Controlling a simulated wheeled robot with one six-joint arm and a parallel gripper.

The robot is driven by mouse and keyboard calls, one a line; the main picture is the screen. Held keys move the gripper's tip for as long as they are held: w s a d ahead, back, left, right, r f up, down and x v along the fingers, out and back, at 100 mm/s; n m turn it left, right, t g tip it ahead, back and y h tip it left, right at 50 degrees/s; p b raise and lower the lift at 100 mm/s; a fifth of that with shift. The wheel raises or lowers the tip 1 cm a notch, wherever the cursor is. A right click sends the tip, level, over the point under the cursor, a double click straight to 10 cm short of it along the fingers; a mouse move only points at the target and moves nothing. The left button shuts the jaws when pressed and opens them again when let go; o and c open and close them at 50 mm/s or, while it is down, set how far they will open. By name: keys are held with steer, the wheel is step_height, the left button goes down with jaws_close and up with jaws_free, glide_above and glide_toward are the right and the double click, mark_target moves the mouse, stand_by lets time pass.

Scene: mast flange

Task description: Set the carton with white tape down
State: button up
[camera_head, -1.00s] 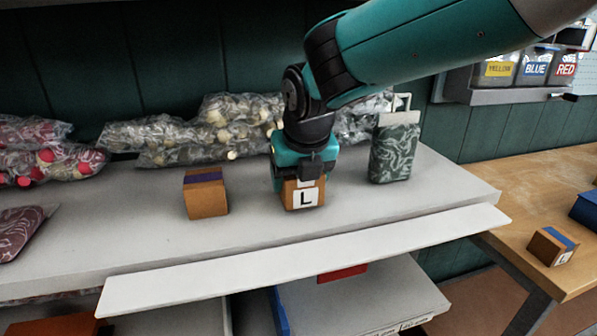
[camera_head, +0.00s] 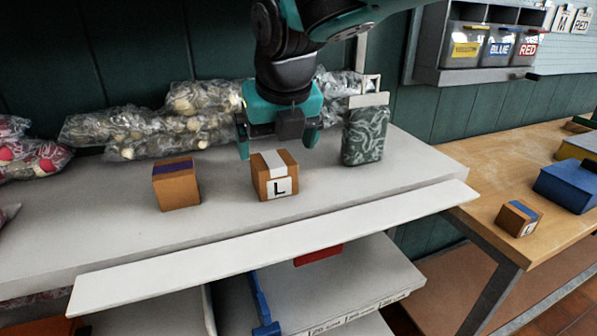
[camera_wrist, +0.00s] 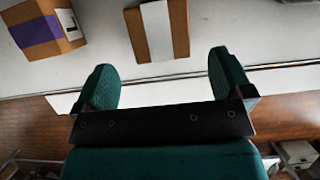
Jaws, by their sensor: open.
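The carton with white tape (camera_head: 263,188) stands upright on the white shelf (camera_head: 330,192), its L label facing the front. It also shows in the wrist view (camera_wrist: 178,30), at the top middle, with the white tape running over its top. My gripper (camera_head: 279,143) is open and empty above and just behind the carton, apart from it. In the wrist view its two fingers (camera_wrist: 163,85) are spread wide with nothing between them.
A carton with purple tape (camera_head: 177,188) stands left on the shelf. A patterned canister (camera_head: 364,135) stands right, near my gripper. Clear bags (camera_head: 150,135) lie behind. A blue-taped carton (camera_head: 518,218) and a blue box (camera_head: 570,186) are on the wooden table (camera_head: 455,170).

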steer(key=s+d+f+m+g+y, duration=0.1)
steer(key=s+d+f+m, duration=0.1)
steer(key=s+d+m, duration=0.2)
steer(key=s+d+f+m+g+y, duration=0.1)
steer(key=s+d+m, duration=0.4)
steer(key=s+m, duration=0.5)
steer(key=s+d+f+m+g+y+b, duration=0.1)
steer(key=s+d+f+m, duration=0.3)
steer(key=m, duration=1.4)
steer(key=shift+s+d+f+g, duration=0.2)
steer(key=shift+s+d+g, duration=0.4)
steer(key=shift+s, duration=1.2)
steer(key=shift+a, duration=0.15)
